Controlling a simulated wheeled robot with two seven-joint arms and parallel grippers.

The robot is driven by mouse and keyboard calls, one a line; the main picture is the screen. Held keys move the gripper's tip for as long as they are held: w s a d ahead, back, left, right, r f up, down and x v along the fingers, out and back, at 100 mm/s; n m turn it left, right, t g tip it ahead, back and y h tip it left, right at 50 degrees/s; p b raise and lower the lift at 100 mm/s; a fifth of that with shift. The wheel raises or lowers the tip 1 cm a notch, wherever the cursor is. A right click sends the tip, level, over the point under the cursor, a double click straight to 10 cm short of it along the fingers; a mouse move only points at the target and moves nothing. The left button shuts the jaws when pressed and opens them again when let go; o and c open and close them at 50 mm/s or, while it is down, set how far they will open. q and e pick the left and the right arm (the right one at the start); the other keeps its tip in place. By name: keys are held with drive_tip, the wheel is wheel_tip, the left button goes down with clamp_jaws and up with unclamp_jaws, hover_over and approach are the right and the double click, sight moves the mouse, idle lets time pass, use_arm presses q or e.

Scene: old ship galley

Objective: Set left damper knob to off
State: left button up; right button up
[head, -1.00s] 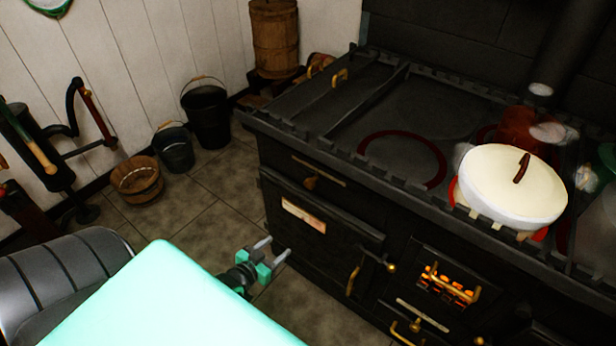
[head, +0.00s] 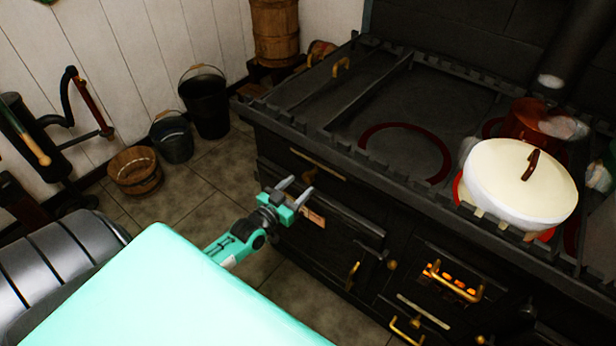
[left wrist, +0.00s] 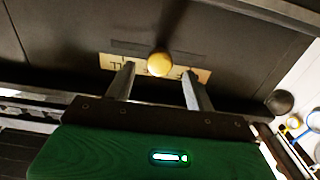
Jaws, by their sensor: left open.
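The left damper knob, a round brass knob (left wrist: 160,64), shows in the left wrist view in front of a pale lettered plate (left wrist: 120,62) with a dark slot beside it. I cannot read its setting. My left gripper (head: 296,188) is open and empty at the stove's front left; in the left wrist view its two fingers (left wrist: 158,82) point towards the knob, one on either side of it in the picture. I cannot tell whether they touch it. In the head view the knob is hidden, apparently behind the gripper. My right gripper is not in view.
The black stove (head: 455,105) fills the right side. A cream lidded pot (head: 505,190) and a copper pot (head: 532,122) stand on it. A brass handle (head: 352,275) and a glowing firebox (head: 452,280) are on its front. Buckets (head: 205,105) stand at the wall; floor between is clear.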

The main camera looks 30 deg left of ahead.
sight(306, 180)
use_arm(q)
drive_tip(key=w, duration=0.4)
drive_tip(key=shift+w+d, duration=0.15)
drive_tip(key=shift+w, duration=0.45)
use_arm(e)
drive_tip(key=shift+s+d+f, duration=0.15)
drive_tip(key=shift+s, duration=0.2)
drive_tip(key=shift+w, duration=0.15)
